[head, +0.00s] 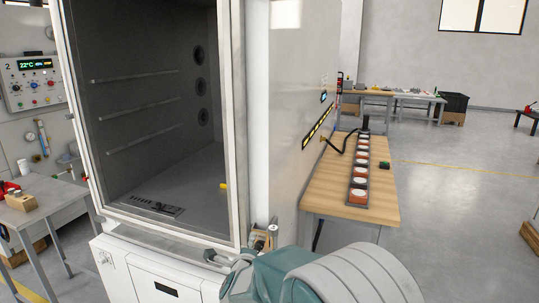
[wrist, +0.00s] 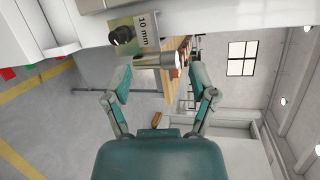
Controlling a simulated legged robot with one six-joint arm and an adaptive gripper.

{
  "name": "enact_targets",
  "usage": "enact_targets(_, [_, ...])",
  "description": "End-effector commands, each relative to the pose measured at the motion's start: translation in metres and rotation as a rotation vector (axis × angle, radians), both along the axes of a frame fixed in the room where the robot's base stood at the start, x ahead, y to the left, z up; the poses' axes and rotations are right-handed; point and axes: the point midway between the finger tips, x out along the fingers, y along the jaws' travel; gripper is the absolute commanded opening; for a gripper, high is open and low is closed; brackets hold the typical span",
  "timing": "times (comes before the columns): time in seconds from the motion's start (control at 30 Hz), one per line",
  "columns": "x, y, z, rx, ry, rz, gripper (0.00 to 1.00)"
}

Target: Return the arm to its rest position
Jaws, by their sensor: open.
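My gripper (wrist: 160,72) is open in the wrist view, with its two teal and grey fingers spread apart and nothing held between them. Beyond the fingertips are a silver cylinder (wrist: 157,61) and a label reading "10 mm" (wrist: 140,32). I cannot tell how far the fingers are from them. In the head view my teal arm (head: 285,272) extends at the lower middle, in front of the chamber's lower right corner. Part of my gripper is hidden there by the arm.
The white test chamber (head: 257,100) stands open, with racks and a small yellow item (head: 223,185) inside. A wooden table (head: 330,195) with a row of several round samples (head: 357,183) stands to its right. A grey side table (head: 45,200) is at left.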

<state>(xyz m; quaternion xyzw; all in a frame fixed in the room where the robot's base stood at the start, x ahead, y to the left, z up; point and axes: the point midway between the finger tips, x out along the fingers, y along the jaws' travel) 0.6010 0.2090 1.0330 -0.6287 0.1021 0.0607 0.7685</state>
Motion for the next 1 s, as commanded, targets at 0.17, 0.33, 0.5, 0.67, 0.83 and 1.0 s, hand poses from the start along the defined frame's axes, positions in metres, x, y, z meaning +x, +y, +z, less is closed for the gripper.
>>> enact_targets(0.17, [-0.024, -0.024, 0.045, -0.187, 0.080, 0.180, 0.74])
enact_targets(0.33, [-0.060, -0.049, 0.073, -0.396, 0.150, 0.355, 0.74])
enact_targets(0.5, [-0.108, -0.078, 0.091, -0.624, 0.218, 0.523, 0.74])
enact_targets(0.67, [-0.162, -0.109, 0.097, -0.845, 0.292, 0.676, 0.74])
enact_targets(0.83, [-0.226, -0.144, 0.095, -1.075, 0.388, 0.834, 0.74])
enact_targets(1.0, [-0.292, -0.179, 0.085, -1.280, 0.510, 0.987, 0.74])
